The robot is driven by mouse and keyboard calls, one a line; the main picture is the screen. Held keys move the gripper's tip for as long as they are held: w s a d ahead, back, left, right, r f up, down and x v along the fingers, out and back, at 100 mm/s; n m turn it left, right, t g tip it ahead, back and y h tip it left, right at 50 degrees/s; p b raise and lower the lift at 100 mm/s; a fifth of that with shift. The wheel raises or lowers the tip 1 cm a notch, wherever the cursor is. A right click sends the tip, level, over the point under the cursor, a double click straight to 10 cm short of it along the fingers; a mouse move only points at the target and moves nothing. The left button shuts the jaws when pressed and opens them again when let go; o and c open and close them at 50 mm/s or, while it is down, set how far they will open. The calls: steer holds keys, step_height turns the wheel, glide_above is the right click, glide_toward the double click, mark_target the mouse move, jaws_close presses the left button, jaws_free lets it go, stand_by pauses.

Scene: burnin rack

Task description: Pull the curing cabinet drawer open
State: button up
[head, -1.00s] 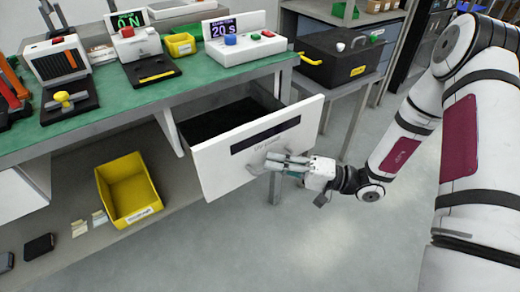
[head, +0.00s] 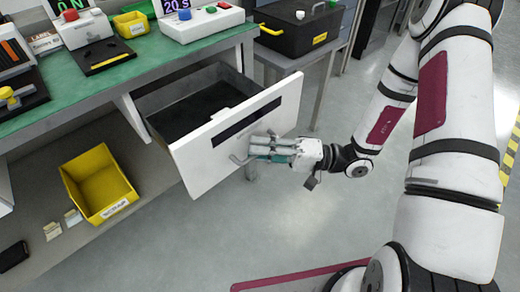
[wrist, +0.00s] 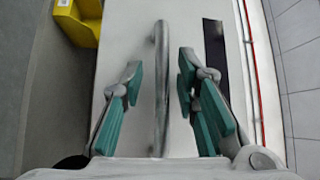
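The curing cabinet drawer (head: 195,165) stands pulled out under the green bench, with its dark, empty-looking interior showing. Its white front has a dark label strip (head: 246,118) and a metal bar handle (wrist: 160,85). In the head view my gripper (head: 262,150) is at the outer face of the drawer front, at the handle. In the wrist view the handle bar runs between the two teal-padded fingers, which also show there (wrist: 160,78). The fingers are apart, with a visible gap to the bar on both sides. The handle is partly hidden by the fingers in the head view.
A yellow bin (head: 72,188) sits on the low shelf left of the drawer. The green bench top (head: 130,78) carries several devices. A black case (head: 295,32) stands on a side table behind. The grey floor in front of the drawer is clear.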

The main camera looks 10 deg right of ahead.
steer(key=v, duration=1.2)
steer(key=shift+r, duration=0.1)
stand_by(0.4)
steer(key=s+a+r+n+g+h, duration=0.3)
steer(key=s+a+r+g+h, duration=0.2)
steer(key=s+r+g+h, duration=0.55)
steer(key=s+d+r+m+t+h, duration=0.1)
steer(key=s+d+r+t+h, duration=0.1)
steer(key=s+r+t+h, duration=0.35)
steer(key=s+d+r+m+t+h, duration=0.2)
steer(key=s+d+r+h, duration=0.1)
steer(key=s, duration=0.5)
step_height(320, 180, up, 33)
steer(key=t+p, duration=0.3)
steer(key=p, duration=2.8)
steer(key=shift+w+d+n+t, duration=0.25)
steer(key=shift+n+t, duration=0.05)
steer(key=shift+t, duration=0.1)
